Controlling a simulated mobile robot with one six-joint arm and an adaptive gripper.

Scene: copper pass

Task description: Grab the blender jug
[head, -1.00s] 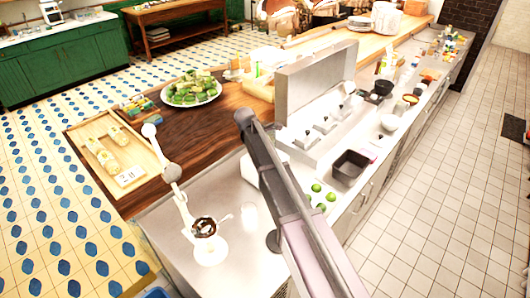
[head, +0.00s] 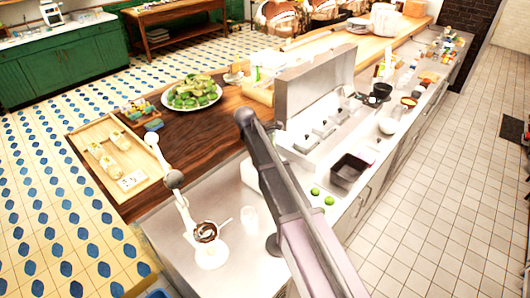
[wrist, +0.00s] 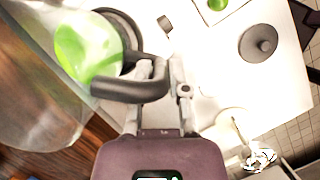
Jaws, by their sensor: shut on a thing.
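In the wrist view my gripper (wrist: 160,85) is shut on the dark curved handle of the blender jug (wrist: 35,85). The jug is clear and large at the left of that view, partly cut off by the frame edge. A bright green patch shows through or in its upper part; I cannot tell which. A dark ring lies behind the handle. In the head view my arm crosses the counter, and I cannot make out the gripper or the jug there.
Limes (head: 315,191) and a dark square tub (head: 348,170) are right of my arm. A white jointed lamp (head: 174,180) stands left on the steel counter. A dark round knobbed piece (wrist: 260,43) lies on the white surface. A plate of green vegetables (head: 192,94) sits farther back.

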